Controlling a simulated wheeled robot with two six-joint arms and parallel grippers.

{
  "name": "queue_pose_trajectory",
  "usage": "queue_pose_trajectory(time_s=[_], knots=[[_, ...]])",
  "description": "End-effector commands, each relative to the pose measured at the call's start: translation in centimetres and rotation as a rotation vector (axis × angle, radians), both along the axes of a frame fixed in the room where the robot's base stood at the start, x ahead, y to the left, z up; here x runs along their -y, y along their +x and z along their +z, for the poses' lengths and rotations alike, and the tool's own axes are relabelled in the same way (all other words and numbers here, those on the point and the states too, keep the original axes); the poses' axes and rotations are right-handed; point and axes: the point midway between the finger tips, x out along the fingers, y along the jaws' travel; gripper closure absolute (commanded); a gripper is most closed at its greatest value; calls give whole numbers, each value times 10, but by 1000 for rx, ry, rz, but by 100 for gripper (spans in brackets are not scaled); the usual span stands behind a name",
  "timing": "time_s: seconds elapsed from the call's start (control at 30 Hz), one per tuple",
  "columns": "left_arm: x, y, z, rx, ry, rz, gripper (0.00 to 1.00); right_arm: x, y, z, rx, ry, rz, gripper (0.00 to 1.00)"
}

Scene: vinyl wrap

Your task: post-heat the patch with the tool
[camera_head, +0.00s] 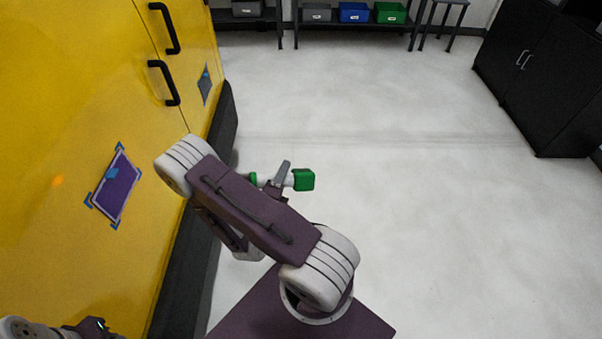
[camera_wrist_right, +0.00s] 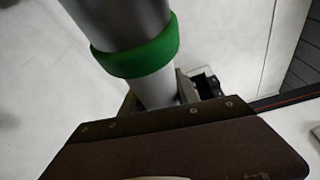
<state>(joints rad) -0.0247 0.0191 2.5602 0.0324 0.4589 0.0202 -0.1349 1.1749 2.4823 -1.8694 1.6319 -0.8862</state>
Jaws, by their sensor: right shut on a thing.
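A purple patch (camera_head: 117,190) lies on the yellow panel (camera_head: 60,110) at the left, with blue marks at its corners and a small blue piece near its top. My right gripper (camera_head: 277,187) is shut on the tool, which has a white body and a green end block (camera_head: 304,180). The tool is held out to the right of the panel, apart from the patch. In the right wrist view the tool shows as a grey tube with a green band (camera_wrist_right: 140,58). Part of my left arm shows at the bottom left; its gripper (camera_head: 95,326) is cut off and its fingers are unclear.
A smaller grey-purple patch (camera_head: 205,84) with blue marks sits further along the panel. Black handles (camera_head: 165,82) stick out from the panel. A black cabinet (camera_head: 545,75) stands at the right and a shelf with bins (camera_head: 354,12) at the back. The floor between is clear.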

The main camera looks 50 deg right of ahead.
Motion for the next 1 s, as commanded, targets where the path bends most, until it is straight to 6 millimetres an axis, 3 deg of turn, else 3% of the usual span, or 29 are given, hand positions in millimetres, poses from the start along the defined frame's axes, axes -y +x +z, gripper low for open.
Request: queue_pose_trajectory(time_s=[0.5, 0.7, 1.0], knots=[[0, 0, 9, 1, 0, 0, 64, -88, 68, 25, 5, 2, 2, 100], [0, 0, 7, 1, 0, 0, 64, -103, 80, 29, 3, -1, 0, 100], [0, 0, 7, 0, 0, 0, 64, -105, 82, 30, 1, -2, 0, 100]])
